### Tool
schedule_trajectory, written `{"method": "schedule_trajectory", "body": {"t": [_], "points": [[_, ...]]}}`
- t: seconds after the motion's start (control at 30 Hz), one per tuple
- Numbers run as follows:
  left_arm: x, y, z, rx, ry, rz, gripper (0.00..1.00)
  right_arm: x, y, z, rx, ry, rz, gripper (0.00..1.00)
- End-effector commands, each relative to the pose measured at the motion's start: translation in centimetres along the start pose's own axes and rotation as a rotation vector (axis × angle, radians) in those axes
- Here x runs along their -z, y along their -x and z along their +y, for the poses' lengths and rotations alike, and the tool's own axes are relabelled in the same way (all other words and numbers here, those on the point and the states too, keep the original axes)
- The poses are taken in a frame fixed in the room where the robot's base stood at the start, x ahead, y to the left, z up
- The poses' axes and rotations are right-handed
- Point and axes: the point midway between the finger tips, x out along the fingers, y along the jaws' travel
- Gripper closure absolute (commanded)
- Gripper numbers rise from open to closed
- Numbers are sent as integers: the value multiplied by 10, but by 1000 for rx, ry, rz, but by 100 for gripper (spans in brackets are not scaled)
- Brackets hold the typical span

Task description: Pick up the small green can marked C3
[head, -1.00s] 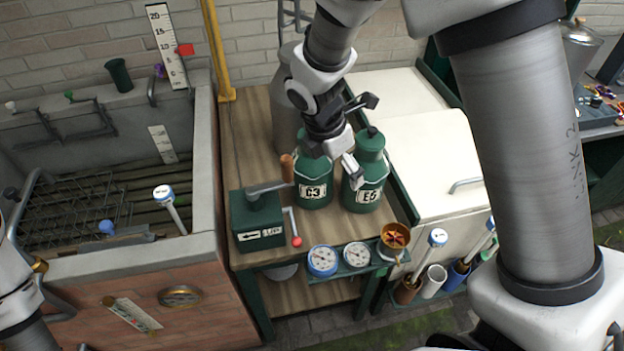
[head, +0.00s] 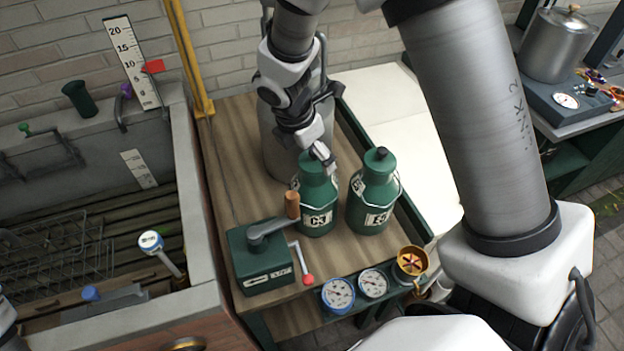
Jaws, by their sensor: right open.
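The small green can marked C3 (head: 317,203) stands upright on the wooden bench top, with a white label and a wire handle. My right gripper (head: 322,158) is open and close above and behind its lid, with one fingertip in front of the can's top in the picture. The other finger is partly hidden, and I cannot tell whether it touches the can. A matching green can with a label starting with E (head: 373,195) stands just to the right, a small gap away. My left gripper is out of view.
A green box with a crank lever and wooden knob (head: 262,258) stands at the front left of the bench (head: 235,150). A large grey metal can (head: 275,140) stands behind the gripper. Gauges (head: 338,294) and a brass cup (head: 411,261) line the front edge. A stone trough (head: 205,235) is at left.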

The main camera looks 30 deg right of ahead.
Motion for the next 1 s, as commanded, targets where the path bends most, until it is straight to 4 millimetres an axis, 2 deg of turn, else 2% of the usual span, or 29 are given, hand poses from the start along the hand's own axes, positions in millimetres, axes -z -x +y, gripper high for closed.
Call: {"method": "schedule_trajectory", "body": {"t": [0.2, 0.47, 0.5, 0.57, 0.6, 0.73, 0.77, 1.0], "points": [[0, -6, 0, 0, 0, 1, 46, 1, -40, -3, 2, 0, 2, 0], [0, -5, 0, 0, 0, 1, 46, 0, -44, -2, -1, 0, 1, 0], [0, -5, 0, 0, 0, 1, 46, 0, -44, -2, -1, 0, 1, 14], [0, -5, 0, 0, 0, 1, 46, 0, -44, -2, -1, 0, 1, 35], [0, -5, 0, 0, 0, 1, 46, 0, -44, -2, 0, 0, 1, 50], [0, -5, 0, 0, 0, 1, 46, 0, -44, -3, 1, 0, 1, 96], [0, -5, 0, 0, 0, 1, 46, 0, -44, -3, 1, 0, 1, 99], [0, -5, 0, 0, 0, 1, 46, 0, -43, -2, 0, 0, 1, 99]]}}
